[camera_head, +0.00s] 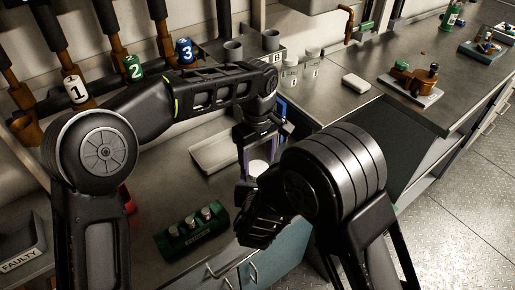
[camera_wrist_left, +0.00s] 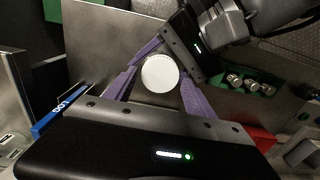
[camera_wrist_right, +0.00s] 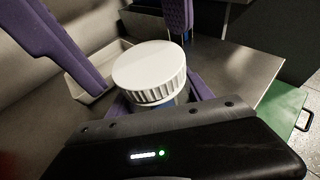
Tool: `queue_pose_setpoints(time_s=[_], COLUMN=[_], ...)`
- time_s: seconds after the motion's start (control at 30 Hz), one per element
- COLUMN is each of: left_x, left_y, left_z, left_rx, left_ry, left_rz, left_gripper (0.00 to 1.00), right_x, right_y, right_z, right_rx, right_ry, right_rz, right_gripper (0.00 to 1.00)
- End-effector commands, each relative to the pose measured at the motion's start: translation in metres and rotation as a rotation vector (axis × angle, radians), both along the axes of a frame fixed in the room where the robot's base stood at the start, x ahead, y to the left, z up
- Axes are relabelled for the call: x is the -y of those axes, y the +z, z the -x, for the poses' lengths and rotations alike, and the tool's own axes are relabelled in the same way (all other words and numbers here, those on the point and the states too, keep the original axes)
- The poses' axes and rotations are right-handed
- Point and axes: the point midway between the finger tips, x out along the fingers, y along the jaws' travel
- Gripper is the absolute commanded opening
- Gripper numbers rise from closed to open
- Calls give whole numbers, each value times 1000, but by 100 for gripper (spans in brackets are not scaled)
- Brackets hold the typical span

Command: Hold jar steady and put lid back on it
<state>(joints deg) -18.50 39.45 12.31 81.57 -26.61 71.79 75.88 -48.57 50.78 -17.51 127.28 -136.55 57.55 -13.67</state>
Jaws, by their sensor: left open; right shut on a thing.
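The white ribbed lid (camera_wrist_right: 150,70) sits level over the top of the jar (camera_wrist_right: 163,107) in the right wrist view. I cannot tell whether it is tightened. It also shows as a white disc in the left wrist view (camera_wrist_left: 160,73) and, small, in the head view (camera_head: 258,167). My right gripper (camera_wrist_right: 162,97) is shut on the jar below the lid. My left gripper (camera_wrist_left: 157,80) is open, its purple fingers spread on either side of the lid and apart from it. Most of the jar body is hidden by the lid and the right gripper.
A green rack (camera_head: 180,242) with several vials stands in front on the bench. A shallow grey tray (camera_head: 205,160) lies behind the grippers. Clear jars (camera_head: 290,72) and a white block (camera_head: 356,82) stand further back. A FAULTY bin (camera_head: 22,240) is at left.

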Motion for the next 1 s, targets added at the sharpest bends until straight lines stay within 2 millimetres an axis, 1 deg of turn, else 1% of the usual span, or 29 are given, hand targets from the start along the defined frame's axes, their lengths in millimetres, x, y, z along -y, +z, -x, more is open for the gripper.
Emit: queue_pose_setpoints(time_s=[0.03,0.1,0.2,0.47,0.57,1.0], left_x=[0,0,0,0,0,0], left_y=[-6,-12,-17,-18,-18,-18], left_z=[0,0,0,0,0,0], left_rx=[-3,-2,-1,-1,-1,0], left_ry=[0,0,0,0,0,0], left_rz=[-2,-1,1,1,1,0], left_gripper=[63,63,63,63,56,20], right_x=[0,0,0,0,0,0], right_y=[0,0,0,0,0,0], right_z=[0,0,0,0,0,0], right_rx=[0,0,0,0,0,0], right_ry=[0,0,0,0,0,0], right_rz=[0,0,0,0,0,0], right_gripper=[0,0,0,0,0,0])
